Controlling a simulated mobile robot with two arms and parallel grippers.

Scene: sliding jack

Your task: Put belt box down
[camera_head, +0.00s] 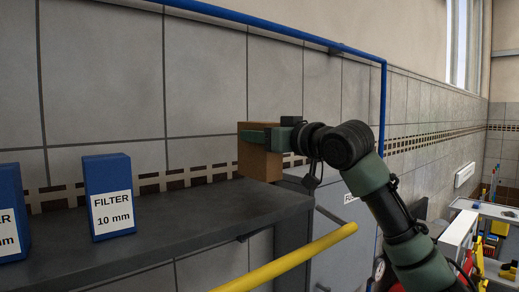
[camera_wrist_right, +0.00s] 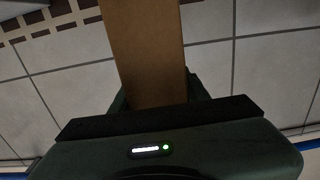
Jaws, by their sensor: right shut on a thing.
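The belt box is a plain brown cardboard box (camera_head: 258,162), upright at the right end of the dark grey shelf (camera_head: 180,215) in the head view. My right gripper (camera_head: 262,136) is shut on it near its upper part, coming from the right. The box's bottom shows at about the shelf top's level; I cannot tell whether it touches. In the right wrist view the box (camera_wrist_right: 148,50) runs away from between the fingers (camera_wrist_right: 153,98). My left gripper is not in view.
Blue filter boxes (camera_head: 109,195) stand on the shelf at the left, with bare shelf between them and the brown box. A yellow rail (camera_head: 290,262) runs in front. A tiled wall (camera_head: 200,90) stands close behind. A grey cabinet (camera_head: 335,225) is at the right.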

